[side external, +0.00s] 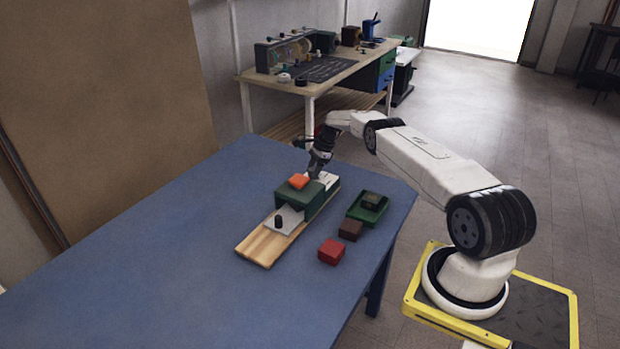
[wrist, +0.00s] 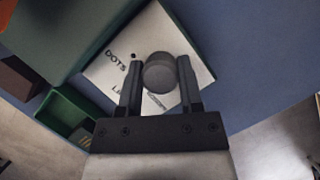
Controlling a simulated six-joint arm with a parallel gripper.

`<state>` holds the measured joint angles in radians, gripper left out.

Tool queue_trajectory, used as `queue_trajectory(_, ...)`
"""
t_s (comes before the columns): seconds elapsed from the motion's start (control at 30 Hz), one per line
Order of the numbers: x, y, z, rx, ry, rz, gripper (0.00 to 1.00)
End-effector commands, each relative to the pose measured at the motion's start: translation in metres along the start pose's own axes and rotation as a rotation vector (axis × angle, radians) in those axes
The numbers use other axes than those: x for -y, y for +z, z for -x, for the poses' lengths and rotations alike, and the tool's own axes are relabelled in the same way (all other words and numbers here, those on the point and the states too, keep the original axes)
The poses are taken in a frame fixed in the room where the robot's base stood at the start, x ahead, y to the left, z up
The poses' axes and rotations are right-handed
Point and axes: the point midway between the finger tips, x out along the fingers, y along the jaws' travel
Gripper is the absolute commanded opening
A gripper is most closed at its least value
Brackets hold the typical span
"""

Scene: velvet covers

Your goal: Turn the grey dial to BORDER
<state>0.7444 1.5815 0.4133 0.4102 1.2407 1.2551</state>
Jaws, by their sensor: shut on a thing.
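The grey dial (wrist: 160,72) is round and sits on a white plate (wrist: 196,45) in the wrist view. My gripper (wrist: 160,84) is shut on it, one finger on each side. The plate reads DOTS at upper left and a word starting "LI" lower down. More small lettering near the right finger is partly covered. BORDER cannot be read, and I cannot tell where the dial points. In the side view my gripper (side external: 315,173) reaches down at the far end of the wooden board (side external: 258,248), where it hides the dial.
A green box (side external: 318,202) with an orange top (side external: 299,181) stands beside the plate. A grey plate with a black knob (side external: 278,221) is nearer. A green tray (side external: 367,213), a brown block (side external: 350,230) and a red block (side external: 331,252) lie right. The blue table's left is clear.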

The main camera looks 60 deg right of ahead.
Motion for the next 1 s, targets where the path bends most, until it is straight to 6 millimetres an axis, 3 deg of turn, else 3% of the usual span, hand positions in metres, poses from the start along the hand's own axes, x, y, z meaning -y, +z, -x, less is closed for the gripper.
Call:
queue_trajectory(0.3, 0.0007, 0.0021, 0.0008, 0.001, 0.0, 0.003, 0.0)
queue_trajectory(0.33, 0.0006, 0.0021, 0.0007, 0.001, 0.0, 0.003, 0.52)
queue_trajectory(0.43, 0.0005, 0.0018, 0.0005, 0.001, 0.0, 0.002, 0.81)
queue_trajectory(1.0, 0.0005, 0.0004, 0.0095, 0.0, -0.001, 0.0, 0.81)
